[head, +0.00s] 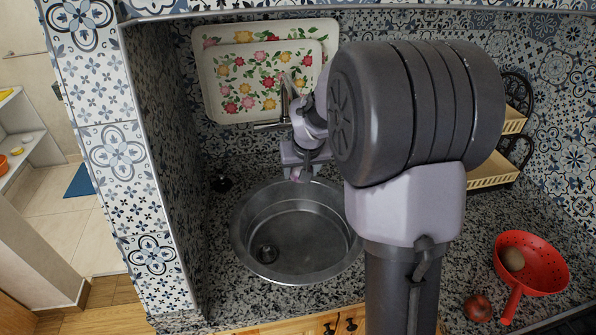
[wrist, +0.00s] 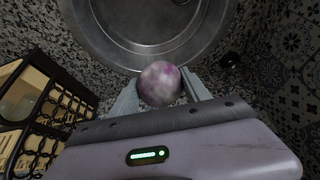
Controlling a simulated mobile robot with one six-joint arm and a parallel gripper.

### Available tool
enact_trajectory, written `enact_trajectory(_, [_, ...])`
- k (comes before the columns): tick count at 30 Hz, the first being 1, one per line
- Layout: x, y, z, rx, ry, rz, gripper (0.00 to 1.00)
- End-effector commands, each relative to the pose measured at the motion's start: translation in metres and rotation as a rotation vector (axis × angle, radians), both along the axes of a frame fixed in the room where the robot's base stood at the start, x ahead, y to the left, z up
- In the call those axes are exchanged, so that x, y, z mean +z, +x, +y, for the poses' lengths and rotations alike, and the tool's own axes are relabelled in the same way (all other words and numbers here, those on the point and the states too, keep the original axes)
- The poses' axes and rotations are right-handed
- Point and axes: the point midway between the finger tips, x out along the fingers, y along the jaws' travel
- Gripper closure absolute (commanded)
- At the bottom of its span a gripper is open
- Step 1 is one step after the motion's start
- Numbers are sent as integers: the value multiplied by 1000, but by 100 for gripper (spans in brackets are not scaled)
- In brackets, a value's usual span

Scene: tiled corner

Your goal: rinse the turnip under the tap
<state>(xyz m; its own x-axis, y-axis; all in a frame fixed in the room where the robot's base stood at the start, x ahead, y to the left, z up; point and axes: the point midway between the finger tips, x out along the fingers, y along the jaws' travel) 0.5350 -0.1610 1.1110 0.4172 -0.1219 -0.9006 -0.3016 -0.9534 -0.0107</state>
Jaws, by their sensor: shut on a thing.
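The turnip (wrist: 160,84) is round, white and purple, and sits between the two fingers of my gripper (wrist: 161,92) in the wrist view. My gripper is shut on it. In the head view my gripper (head: 298,176) is at the back rim of the round metal sink (head: 290,268), and only a little of the purplish turnip shows below it. The sink basin (wrist: 150,42) looks empty in both views, with a dark drain at its lower left in the head view. The tap (head: 270,125) shows as a thin metal piece behind my gripper, mostly hidden by my arm.
Two floral trays (head: 212,100) lean on the tiled wall behind the sink. A red colander (head: 548,276) with a brown round thing (head: 512,259) and a red onion (head: 478,307) are at the right. A rack with beige baskets (head: 492,174) stands at the back right.

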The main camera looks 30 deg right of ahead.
Motion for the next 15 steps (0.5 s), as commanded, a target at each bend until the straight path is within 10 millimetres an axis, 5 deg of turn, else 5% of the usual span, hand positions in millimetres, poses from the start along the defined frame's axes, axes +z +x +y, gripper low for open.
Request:
enact_trajectory(8, [0,-2,-3,0,0,-1,91])
enact_trajectory(15, [-1,-27,4,0,-1,-2,91])
